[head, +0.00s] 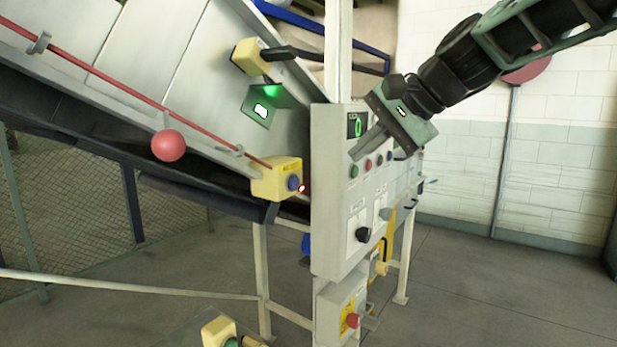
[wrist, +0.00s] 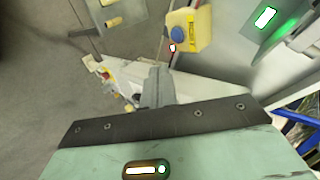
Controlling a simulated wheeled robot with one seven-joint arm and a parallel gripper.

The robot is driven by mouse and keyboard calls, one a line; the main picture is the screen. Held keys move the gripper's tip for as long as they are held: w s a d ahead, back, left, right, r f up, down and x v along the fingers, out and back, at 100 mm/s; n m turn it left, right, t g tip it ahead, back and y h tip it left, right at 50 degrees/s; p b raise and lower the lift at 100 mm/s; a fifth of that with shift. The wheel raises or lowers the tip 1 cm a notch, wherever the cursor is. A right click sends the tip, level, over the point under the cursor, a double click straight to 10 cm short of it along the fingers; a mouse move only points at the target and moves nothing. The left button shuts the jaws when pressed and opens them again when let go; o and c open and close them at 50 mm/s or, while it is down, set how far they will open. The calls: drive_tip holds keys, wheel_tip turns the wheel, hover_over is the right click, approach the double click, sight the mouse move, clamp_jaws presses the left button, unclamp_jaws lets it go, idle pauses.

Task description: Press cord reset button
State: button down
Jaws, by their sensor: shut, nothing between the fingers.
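A yellow box (head: 270,182) with a blue round button (head: 293,183) sits at the lower end of a red cord (head: 120,83) along the conveyor. A small red-lit light (head: 302,188) shows beside the button. In the wrist view, the yellow box (wrist: 197,22) and blue button (wrist: 180,33) are at the top, beyond the fingers. My gripper (head: 356,154) is shut and empty, in front of the control panel's upper part and right of and above the button. In the wrist view, the fingers (wrist: 157,86) point up the picture, apart from the box.
The grey control panel (head: 333,240) stands right of the yellow box, with several coloured buttons and a black knob (head: 363,234). A green-lit display (head: 258,108) is above the box. Open floor (head: 500,290) lies to the right.

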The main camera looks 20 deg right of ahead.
drive_tip(key=p, duration=0.2)
approach(296, 189)
wheel_tip(296, 189, down, 3)
drive_tip(key=shift+w+a+f+p, duration=0.2)
drive_tip(key=shift+w+a+p, duration=0.4)
drive_tip(key=shift+w, duration=0.3)
drive_tip(key=shift+w+a+f+p, duration=0.25)
drive_tip(key=shift+w+a+p, duration=0.1)
drive_tip(key=shift+w+a, duration=0.45)
drive_tip(key=shift+d, duration=0.1)
